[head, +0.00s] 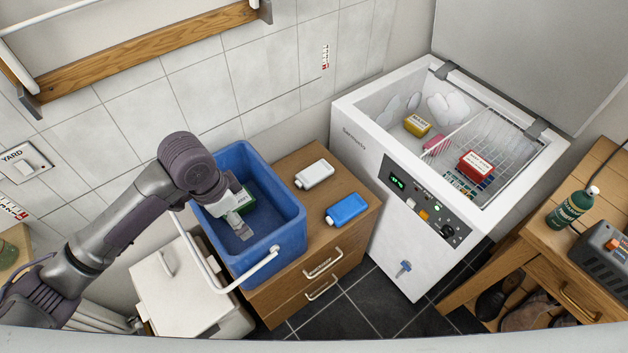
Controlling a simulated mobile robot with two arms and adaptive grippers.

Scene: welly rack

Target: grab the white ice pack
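The white ice pack (314,173) lies flat on the wooden cabinet top, just right of the blue cool box. A blue ice pack (347,209) lies in front of it, apart from it. My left gripper (242,232) points down into the open blue cool box (282,246), left of the white ice pack and not touching it. A green and white carton (246,198) shows right beside the gripper, partly hidden by it. I cannot tell whether the fingers hold the carton. My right gripper is out of view.
An open chest freezer (370,143) stands right of the cabinet (268,304), with yellow, pink and red packs inside. The cool box's white handle (222,284) hangs at its front. A wooden bench (600,170) with a green bottle (572,208) stands at far right.

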